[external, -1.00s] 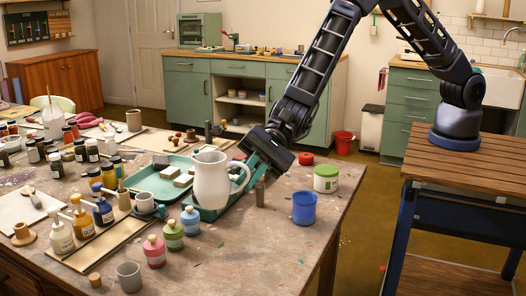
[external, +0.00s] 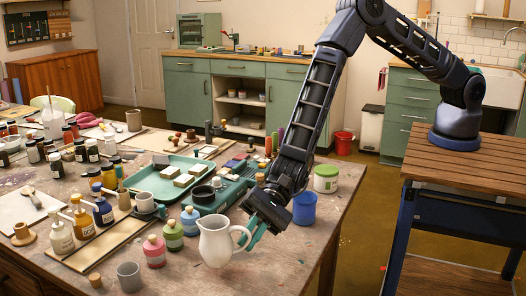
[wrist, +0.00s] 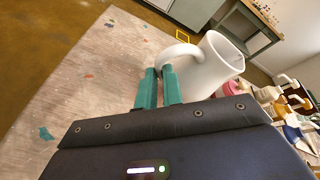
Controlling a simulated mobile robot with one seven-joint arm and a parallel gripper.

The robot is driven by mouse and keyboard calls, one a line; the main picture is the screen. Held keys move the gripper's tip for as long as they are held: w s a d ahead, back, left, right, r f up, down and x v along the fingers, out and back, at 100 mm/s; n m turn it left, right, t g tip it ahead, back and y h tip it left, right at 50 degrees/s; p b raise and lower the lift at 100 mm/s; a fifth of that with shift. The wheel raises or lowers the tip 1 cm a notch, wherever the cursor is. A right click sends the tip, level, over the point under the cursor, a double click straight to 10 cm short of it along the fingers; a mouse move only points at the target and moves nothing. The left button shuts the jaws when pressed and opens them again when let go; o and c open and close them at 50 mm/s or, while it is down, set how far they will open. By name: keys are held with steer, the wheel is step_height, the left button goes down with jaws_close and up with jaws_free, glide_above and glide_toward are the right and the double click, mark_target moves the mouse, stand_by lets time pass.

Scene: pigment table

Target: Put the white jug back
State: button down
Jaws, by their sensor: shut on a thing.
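The white jug (external: 216,242) is upright at the front of the table, to the right of the small coloured bottles. My gripper (external: 256,238) is at the jug's right side, its teal fingers shut on the jug's handle. In the wrist view the white jug (wrist: 207,66) is beyond the fingers, and the gripper (wrist: 159,85) pinches the curved handle. I cannot tell whether the jug's base touches the table or hangs just above it.
Pink (external: 154,251), green (external: 173,235) and blue (external: 190,221) bottles stand left of the jug. A grey mug (external: 130,276) is at the front left. The table's right front (external: 300,250) is clear.

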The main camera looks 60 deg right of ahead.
steer(key=shift+f, duration=1.35)
steer(key=shift+f, duration=0.15)
steer(key=c, duration=1.5)
jaws_free()
steer(key=shift+c, duration=0.2)
steer(key=shift+d+r, duration=0.2)
steer(key=shift+v, duration=3.6)
steer(key=shift+s, duration=0.1)
